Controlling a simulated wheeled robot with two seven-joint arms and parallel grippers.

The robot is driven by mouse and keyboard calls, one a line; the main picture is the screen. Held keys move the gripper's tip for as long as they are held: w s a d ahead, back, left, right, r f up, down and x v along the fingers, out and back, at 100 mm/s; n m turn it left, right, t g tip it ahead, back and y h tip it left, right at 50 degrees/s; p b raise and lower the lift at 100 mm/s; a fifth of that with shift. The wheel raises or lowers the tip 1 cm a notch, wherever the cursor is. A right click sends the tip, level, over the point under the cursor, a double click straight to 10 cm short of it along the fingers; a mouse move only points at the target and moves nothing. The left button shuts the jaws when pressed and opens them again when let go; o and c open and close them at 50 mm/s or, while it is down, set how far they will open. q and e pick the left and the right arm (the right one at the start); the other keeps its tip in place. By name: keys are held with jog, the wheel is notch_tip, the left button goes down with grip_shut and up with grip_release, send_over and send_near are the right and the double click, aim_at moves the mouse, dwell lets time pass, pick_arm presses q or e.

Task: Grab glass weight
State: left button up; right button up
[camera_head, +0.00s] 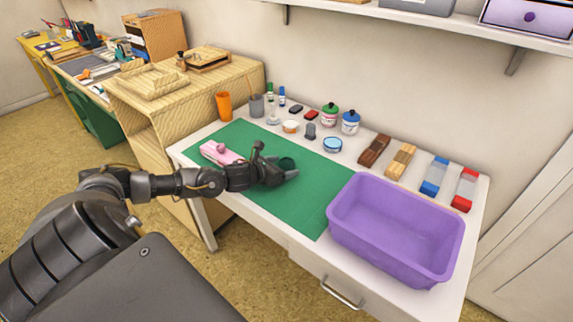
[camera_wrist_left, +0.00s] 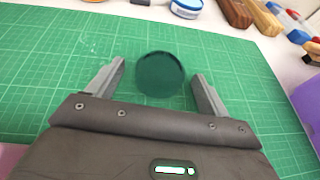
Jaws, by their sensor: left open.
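The glass weight (camera_wrist_left: 160,76) looks like a round, clear disc, dark green where the mat shows through it. It lies on the green cutting mat (camera_head: 310,195). In the head view the glass weight (camera_head: 287,163) is partly hidden by my gripper. My left gripper (camera_head: 291,173) is low over the mat, right at the disc. In the left wrist view my left gripper (camera_wrist_left: 158,72) is open, with one finger on each side of the disc and a gap to each. My right gripper is not in view.
A purple bin (camera_head: 395,235) stands right of the mat. A pink object (camera_head: 220,153) lies left of my gripper. Behind are a blue round tin (camera_head: 332,145), paint jars (camera_head: 350,123), an orange cup (camera_head: 224,105) and wooden blocks (camera_head: 374,150). The mat's front right part is clear.

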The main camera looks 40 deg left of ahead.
aim_at(282, 164)
pick_arm(q)
jog(key=c, duration=1.2)
jog(key=shift+o, duration=0.2)
